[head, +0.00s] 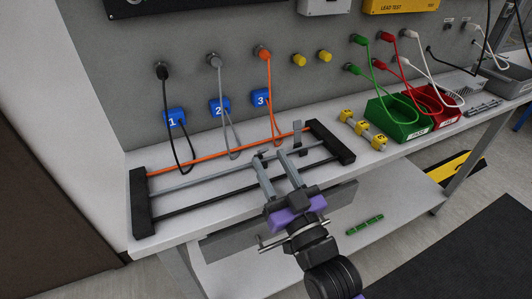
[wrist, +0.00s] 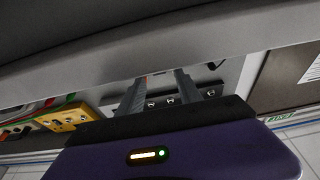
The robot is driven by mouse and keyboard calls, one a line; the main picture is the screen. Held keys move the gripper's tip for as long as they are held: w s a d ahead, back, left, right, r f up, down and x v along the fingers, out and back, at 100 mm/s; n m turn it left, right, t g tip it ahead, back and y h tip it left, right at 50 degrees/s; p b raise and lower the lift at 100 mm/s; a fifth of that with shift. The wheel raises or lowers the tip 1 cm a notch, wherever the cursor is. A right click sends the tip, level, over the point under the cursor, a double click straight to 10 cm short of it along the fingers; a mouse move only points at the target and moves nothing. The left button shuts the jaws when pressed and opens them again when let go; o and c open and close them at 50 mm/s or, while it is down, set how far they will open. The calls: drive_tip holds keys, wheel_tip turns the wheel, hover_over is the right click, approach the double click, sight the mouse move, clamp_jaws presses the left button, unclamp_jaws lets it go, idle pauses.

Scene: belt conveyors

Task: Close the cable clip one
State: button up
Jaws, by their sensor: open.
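Cable clip one, a blue block marked 1 (head: 173,118), is on the grey back panel at the left. A black cable (head: 176,150) hangs from a plug above and loops down at the clip. I cannot tell whether the clip is open or shut. Blue clips marked 2 (head: 219,106) and 3 (head: 261,98) sit to its right, with a grey and an orange cable. My gripper (head: 270,157) is open and empty over the bench frame, well right of and below clip one. Its two grey fingers also show in the wrist view (wrist: 161,82); clip one is not recognisable there.
A frame with black end blocks (head: 142,203) and orange, grey and black rods lies on the bench under my gripper. Yellow pieces (head: 362,130), a green bin (head: 399,121) and a red bin (head: 436,103) stand right. The bench's front left (head: 190,222) is bare.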

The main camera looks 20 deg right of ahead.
drive_tip(key=shift+v, duration=1.8)
drive_tip(key=shift+r, duration=0.1)
